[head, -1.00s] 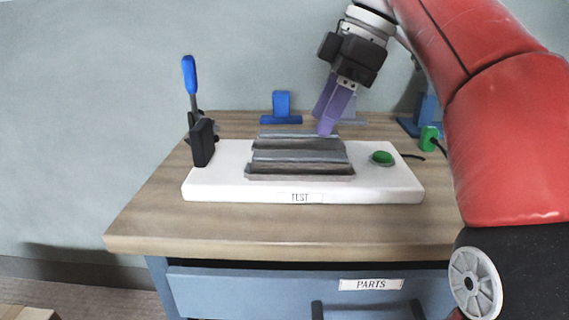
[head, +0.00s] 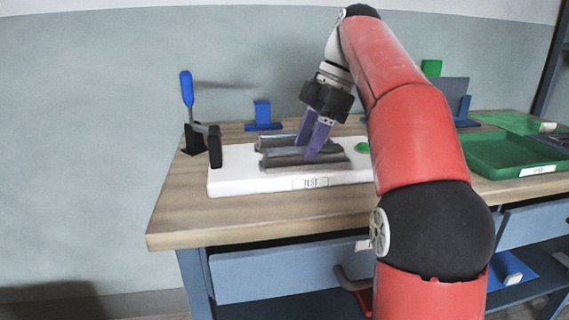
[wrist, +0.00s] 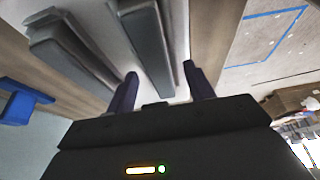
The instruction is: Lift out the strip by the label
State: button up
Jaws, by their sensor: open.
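Grey ribbed strips (head: 285,158) lie on a white board (head: 235,182) on the wooden bench. A "TEST" label (head: 311,183) is on the board's front edge. My gripper (head: 303,152) points down over the strips with its purple fingers apart. In the wrist view, one long grey strip (wrist: 150,45) runs up between the open fingers (wrist: 162,88). Another grey strip (wrist: 70,48) lies to the left, outside the fingers. Nothing is clearly held. I cannot tell whether the fingertips touch the strips. My fingers hide part of the strips in the head view.
A clamp with a blue handle (head: 187,88) stands at the board's left end. A green button (head: 362,147) is at its right, near my arm. A blue stand (head: 263,115) is behind. A green tray (head: 495,152) is at the right. The bench front is clear.

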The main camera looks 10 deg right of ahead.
jog(key=shift+a+f, duration=0.1)
jog(key=shift+f, duration=0.15)
jog(key=c, duration=1.1)
jog(key=shift+r, duration=0.15)
